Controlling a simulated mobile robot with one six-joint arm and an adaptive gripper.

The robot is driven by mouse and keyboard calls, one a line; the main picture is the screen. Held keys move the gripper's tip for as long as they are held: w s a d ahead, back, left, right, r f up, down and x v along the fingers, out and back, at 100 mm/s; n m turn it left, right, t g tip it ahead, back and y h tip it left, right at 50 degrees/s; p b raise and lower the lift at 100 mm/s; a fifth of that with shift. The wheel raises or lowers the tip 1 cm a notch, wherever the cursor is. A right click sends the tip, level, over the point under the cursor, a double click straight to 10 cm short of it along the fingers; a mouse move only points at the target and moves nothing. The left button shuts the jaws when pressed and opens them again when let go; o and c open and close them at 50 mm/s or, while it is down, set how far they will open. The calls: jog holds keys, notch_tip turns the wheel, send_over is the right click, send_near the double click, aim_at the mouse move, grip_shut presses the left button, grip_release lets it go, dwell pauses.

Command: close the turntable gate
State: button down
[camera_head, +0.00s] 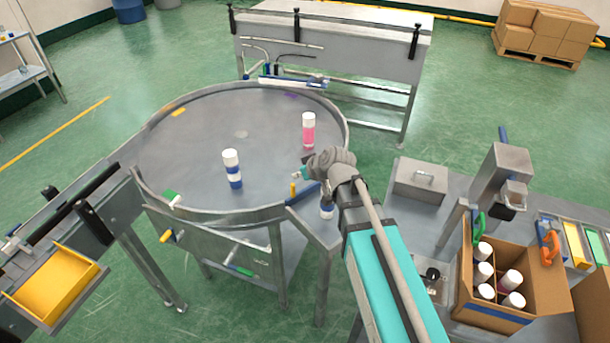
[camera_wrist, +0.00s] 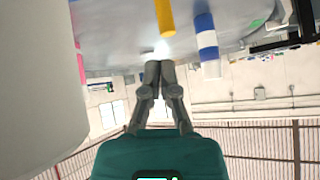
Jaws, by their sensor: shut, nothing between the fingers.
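The round grey turntable (camera_head: 200,130) carries a blue-and-white can (camera_head: 232,170) near its front and a pink-and-white can (camera_head: 308,130) near its right edge. At the front right rim is a blue bar (camera_head: 303,194), which looks like the gate, with an upright yellow peg (camera_head: 293,189) beside it. I cannot tell how far the gate stands open. My gripper (camera_head: 299,174) is just above this rim, near the peg. In the wrist view my gripper (camera_wrist: 160,63) is shut and empty, with the yellow peg (camera_wrist: 165,16) just beyond its fingertips and apart from them.
Another white-topped can (camera_head: 327,210) is partly hidden beside my arm, at the rim's outlet. A cardboard box (camera_head: 535,262) with several cans stands at the right near a press (camera_head: 505,170). A conveyor (camera_head: 110,205) joins the turntable at the left. A steel table (camera_head: 340,50) stands behind.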

jog(key=shift+s+a+f+b, duration=0.3)
jog(key=shift+f+b, duration=0.1)
jog(key=shift+f, duration=0.15)
jog(key=shift+s+a+f+b, duration=0.3)
jog(key=shift+f+b, duration=0.1)
jog(key=shift+f, duration=0.15)
jog(key=shift+r, duration=0.15)
jog(key=a+r+p+v, duration=0.2)
jog(key=p+v, duration=0.9)
jog(key=v, duration=0.1)
jog(key=shift+d+r, duration=0.15)
jog(key=shift+r, duration=0.05)
dwell(0.6)
